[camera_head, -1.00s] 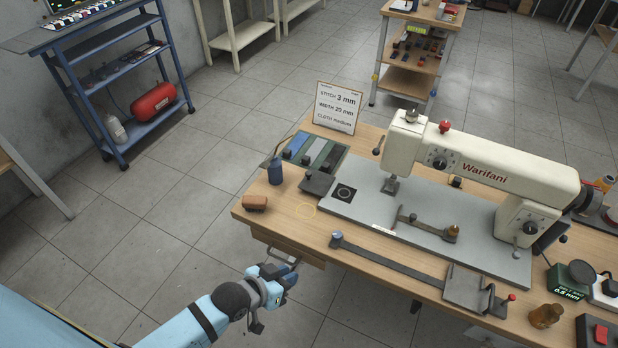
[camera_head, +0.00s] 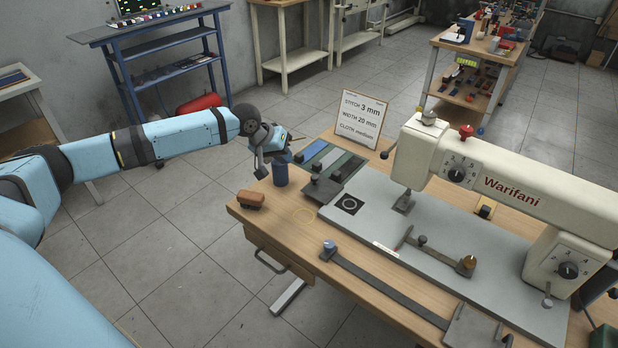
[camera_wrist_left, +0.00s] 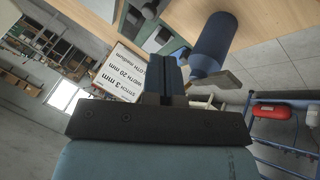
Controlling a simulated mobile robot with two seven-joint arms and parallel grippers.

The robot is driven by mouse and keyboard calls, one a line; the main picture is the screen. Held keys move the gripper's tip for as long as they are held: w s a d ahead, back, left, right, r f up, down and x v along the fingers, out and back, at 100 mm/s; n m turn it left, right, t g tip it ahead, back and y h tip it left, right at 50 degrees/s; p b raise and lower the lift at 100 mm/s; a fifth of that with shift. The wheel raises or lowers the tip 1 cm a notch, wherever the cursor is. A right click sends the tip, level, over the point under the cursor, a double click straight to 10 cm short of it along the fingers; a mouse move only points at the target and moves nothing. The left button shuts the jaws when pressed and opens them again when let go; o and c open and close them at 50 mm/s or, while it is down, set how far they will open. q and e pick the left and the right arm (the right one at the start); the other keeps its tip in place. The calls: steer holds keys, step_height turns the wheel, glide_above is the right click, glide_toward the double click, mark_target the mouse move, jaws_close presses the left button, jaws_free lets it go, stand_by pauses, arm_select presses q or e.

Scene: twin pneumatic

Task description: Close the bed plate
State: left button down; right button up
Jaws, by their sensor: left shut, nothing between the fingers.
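The cream Warifani sewing machine (camera_head: 505,180) stands on a grey bed (camera_head: 450,255) on the wooden table. A dark grey plate with a small knob (camera_head: 322,189) lies at the bed's left end, beside a black square with a ring mark (camera_head: 349,204). I take this plate for the bed plate; it sits off to the left of the square. My left gripper (camera_head: 289,156) is shut and empty above the table's left end, close to a blue can (camera_head: 280,175). In the left wrist view the shut fingers (camera_wrist_left: 172,75) point past the blue can (camera_wrist_left: 212,45). My right gripper is not in view.
A brown block (camera_head: 251,199) sits near the table's left edge. A standing card (camera_head: 361,118) and coloured cloth strips (camera_head: 325,160) are behind the plate. A flat bar with a blue knob (camera_head: 385,288) runs along the front.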

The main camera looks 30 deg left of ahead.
arm_select(q)
glide_toward(323, 185)
steer(key=a+f, duration=0.1)
steer(key=w+a+f, duration=0.1)
steer(key=a, duration=0.1)
steer(key=shift+w+f+b, duration=0.15)
steer(key=shift+w+b, duration=0.05)
steer(key=shift+b, duration=0.2)
steer(key=shift+w+d+f, duration=0.25)
steer(key=shift+w+f, duration=0.05)
steer(key=shift+f, duration=0.3)
